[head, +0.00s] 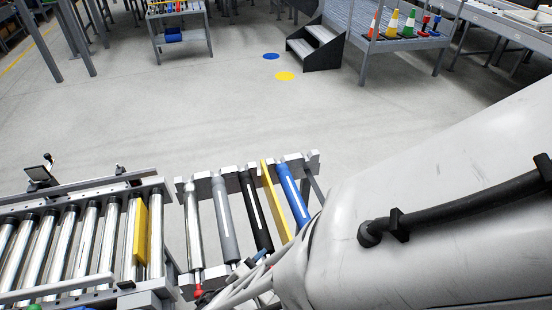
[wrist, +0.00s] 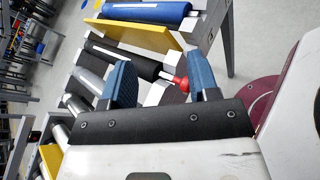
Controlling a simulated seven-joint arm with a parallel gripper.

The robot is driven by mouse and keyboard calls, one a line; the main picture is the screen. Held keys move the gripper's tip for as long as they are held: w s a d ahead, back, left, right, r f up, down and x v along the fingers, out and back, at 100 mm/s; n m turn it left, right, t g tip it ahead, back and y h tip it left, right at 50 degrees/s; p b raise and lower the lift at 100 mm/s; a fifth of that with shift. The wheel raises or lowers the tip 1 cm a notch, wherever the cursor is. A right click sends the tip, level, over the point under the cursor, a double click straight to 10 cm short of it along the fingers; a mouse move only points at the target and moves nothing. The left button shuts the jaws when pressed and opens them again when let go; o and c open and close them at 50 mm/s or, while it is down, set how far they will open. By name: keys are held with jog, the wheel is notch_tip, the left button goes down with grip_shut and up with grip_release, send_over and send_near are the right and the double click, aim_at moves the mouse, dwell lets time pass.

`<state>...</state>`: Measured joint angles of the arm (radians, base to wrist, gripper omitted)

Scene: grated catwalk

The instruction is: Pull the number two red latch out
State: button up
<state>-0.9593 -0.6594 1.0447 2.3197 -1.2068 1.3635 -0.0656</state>
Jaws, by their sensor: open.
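A red latch knob (wrist: 181,84) on a short pale rod sticks out at the end of a black roller (wrist: 118,57). In the wrist view it appears between the two blue fingers of my gripper (wrist: 160,75), nearer the right one. My gripper is open and the fingers look apart from the knob; depth is hard to judge. In the head view, another red knob (head: 198,291) shows at the near end of a chrome roller (head: 193,228). I cannot read any number on the latches.
A yellow plate (head: 276,203) stands between the black roller and a blue roller (head: 292,196). A grey roller (head: 225,219) is left of the black one. A roller conveyor (head: 75,240) adjoins at left. Beyond is open floor with steps (head: 318,47).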

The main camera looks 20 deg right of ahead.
jog(key=d+r+m+g+y, duration=0.3)
jog(key=r+m+g, duration=0.1)
jog(key=r+m, duration=0.3)
jog(key=w+d+r+m+g+y, duration=0.1)
jog(key=d+r+m+g+y, duration=0.2)
jog(key=r+m, duration=0.5)
jog(key=shift+d+m+g, duration=0.3)
jog(key=shift+d+g, duration=0.35)
jog(key=shift+g, duration=0.45)
dwell(0.6)
dwell(0.7)
notch_tip(320, 180, up, 11)
jog(key=w+d+m+t+y, duration=0.2)
jog(key=d+m+y, duration=0.1)
jog(key=m, duration=0.3)
jog(key=shift+m+t+y, duration=0.3)
jog(key=shift+y, duration=0.5)
